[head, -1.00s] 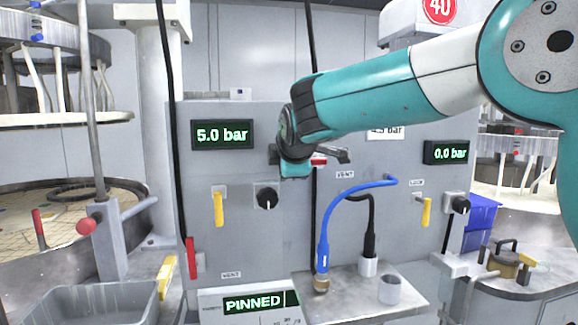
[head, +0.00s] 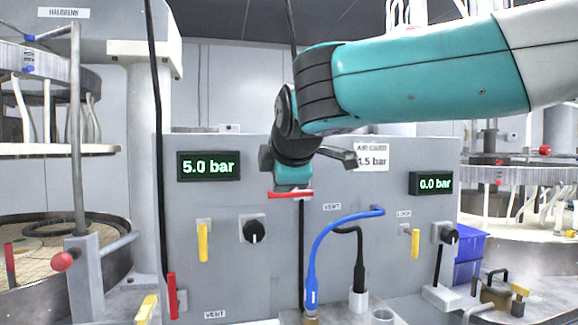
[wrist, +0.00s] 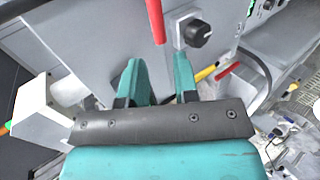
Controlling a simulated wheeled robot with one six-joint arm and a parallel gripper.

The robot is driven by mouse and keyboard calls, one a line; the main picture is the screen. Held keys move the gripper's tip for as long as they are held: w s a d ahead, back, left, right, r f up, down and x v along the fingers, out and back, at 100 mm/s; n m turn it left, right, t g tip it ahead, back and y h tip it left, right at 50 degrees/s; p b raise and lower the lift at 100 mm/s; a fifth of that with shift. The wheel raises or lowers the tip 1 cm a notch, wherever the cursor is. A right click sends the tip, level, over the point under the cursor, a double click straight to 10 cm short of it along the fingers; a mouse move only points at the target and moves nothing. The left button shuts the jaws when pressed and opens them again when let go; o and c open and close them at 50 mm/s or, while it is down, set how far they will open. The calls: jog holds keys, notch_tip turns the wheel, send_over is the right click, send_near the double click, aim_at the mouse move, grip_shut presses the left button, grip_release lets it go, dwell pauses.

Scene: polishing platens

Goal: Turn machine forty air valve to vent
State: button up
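My gripper (head: 292,180) is in front of the upper middle of the grey panel. In the head view a horizontal red handle (head: 290,195) shows right at its lower end; I cannot tell whether they touch. The wrist view shows my gripper's two teal fingers (wrist: 158,72) spread apart with nothing between them. A red handle (wrist: 157,20) lies ahead of the gap there. A label reading VENT (head: 332,206) is right of the horizontal handle. A second red handle (head: 172,296) hangs upright at the panel's lower left. No sign with the number forty shows now.
The panel has yellow levers (head: 203,243), black knobs (head: 253,230) and displays reading 5.0 bar (head: 208,166) and 0.0 bar (head: 435,183). A blue hose (head: 325,243) arches below my gripper. Blue bins (head: 468,258) stand at the right.

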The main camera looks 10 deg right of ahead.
jog(key=v, duration=0.7)
jog(key=shift+s, duration=0.1)
jog(key=s+d+f+m+g+y, duration=0.1)
jog(key=s+f+m+g, duration=0.3)
jog(key=f, duration=0.5)
jog(key=s+d+f+m+g+y, duration=0.1)
jog(key=s+d+f+m+g, duration=0.1)
jog(key=s+f, duration=0.55)
jog(key=s+f+m+g+y, duration=0.2)
jog(key=s+f+m+g, duration=0.3)
jog(key=s+f, duration=0.5)
jog(key=s, duration=0.3)
jog(key=shift+s+a, duration=0.25)
jog(key=shift+s, duration=0.15)
